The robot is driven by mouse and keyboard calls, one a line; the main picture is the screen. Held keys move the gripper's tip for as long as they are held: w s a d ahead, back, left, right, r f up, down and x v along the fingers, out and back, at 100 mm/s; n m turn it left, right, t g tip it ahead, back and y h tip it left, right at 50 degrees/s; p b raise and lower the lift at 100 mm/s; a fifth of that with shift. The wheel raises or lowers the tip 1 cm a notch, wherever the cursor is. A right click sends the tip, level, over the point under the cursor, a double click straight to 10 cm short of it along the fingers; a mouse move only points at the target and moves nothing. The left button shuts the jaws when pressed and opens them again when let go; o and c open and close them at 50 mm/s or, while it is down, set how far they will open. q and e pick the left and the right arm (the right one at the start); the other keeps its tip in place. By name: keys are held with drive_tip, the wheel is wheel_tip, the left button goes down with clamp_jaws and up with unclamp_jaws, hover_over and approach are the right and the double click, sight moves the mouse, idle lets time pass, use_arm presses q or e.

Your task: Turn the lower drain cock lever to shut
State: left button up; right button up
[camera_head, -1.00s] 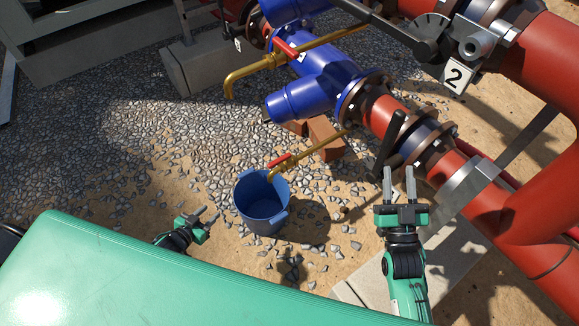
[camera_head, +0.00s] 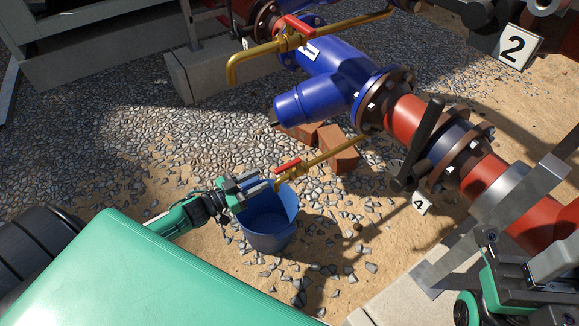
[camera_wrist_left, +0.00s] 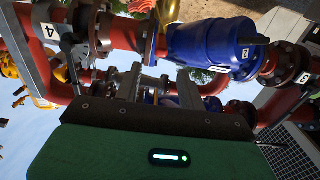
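The lower drain cock is a thin brass pipe (camera_head: 325,156) with a red lever (camera_head: 288,165) lying roughly along it. Its outlet end is above a blue bucket (camera_head: 268,238) on the gravel. My left gripper (camera_head: 258,184) is just left of the cock and over the bucket's rim, fingers pointing right toward the cock, a small gap short of the lever. Its fingers also show apart and empty in the left wrist view (camera_wrist_left: 160,84). My right gripper (camera_head: 530,265) is at the lower right, partly cut off, its fingers not clear.
An upper brass cock (camera_head: 262,52) with another red lever (camera_head: 296,24) crosses above. The blue strainer (camera_head: 325,85) and red pipe (camera_head: 404,116) run behind, with a black lever (camera_head: 425,130) near tag 4 (camera_head: 421,204). Bricks (camera_head: 338,150) lie under the strainer.

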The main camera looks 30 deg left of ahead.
sight(288, 164)
use_arm(q)
drive_tip(key=b+x, duration=0.3)
drive_tip(key=x, duration=0.8)
drive_tip(key=shift+w+d, duration=0.15)
drive_tip(key=shift+w, duration=0.05)
clamp_jaws()
drive_tip(key=shift+f, duration=0.1)
idle(0.9)
